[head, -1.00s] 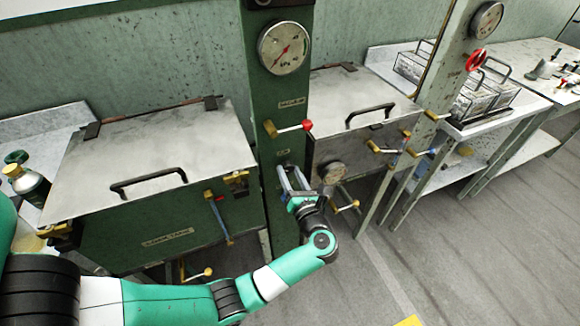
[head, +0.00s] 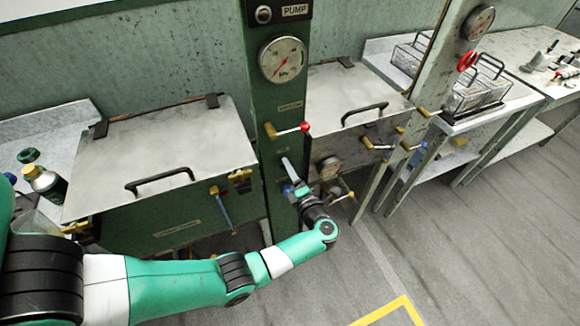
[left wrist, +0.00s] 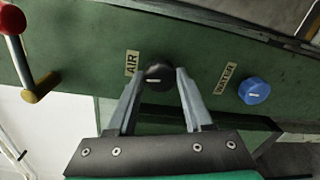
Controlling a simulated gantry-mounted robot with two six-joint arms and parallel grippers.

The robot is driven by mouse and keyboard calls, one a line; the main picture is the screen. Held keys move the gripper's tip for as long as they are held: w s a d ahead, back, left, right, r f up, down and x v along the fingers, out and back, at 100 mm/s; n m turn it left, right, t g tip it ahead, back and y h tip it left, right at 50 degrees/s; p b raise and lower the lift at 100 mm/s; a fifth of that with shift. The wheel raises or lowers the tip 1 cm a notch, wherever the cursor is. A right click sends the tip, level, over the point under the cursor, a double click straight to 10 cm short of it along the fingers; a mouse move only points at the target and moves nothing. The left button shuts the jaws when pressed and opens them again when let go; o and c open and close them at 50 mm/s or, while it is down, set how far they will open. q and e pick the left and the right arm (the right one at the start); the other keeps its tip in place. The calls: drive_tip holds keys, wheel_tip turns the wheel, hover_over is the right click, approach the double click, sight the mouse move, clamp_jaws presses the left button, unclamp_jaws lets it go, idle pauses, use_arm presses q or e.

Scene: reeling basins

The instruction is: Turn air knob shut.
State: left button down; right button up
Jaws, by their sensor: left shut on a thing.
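The air knob (left wrist: 158,78) is a round black knob with a white pointer mark, beside the label "AIR" on the green column. In the left wrist view the fingers of my left gripper (left wrist: 158,75) stand on either side of it, shut on it. The mark lies crosswise in that picture, running from finger to finger. In the head view the left gripper (head: 287,162) is at the green column (head: 262,180), below the red-ended lever, and hides the air knob. My right gripper is not in view.
A blue water knob (left wrist: 254,90) sits close to the air knob. A lever with a red end (head: 305,127) juts out above the gripper, under a pressure gauge (head: 283,59). Lidded basins (head: 165,155) flank the column. The floor in front is clear.

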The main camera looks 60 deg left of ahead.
use_arm(q)
drive_tip(key=shift+m, duration=0.6)
drive_tip(key=shift+c, duration=1.5)
unclamp_jaws()
drive_tip(key=shift+d, duration=0.1)
drive_tip(key=d+p, duration=0.1)
drive_tip(key=d, duration=1)
drive_tip(key=shift+s+d+r, duration=0.15)
drive_tip(key=shift+d+r, duration=0.05)
drive_tip(key=shift+r, duration=0.15)
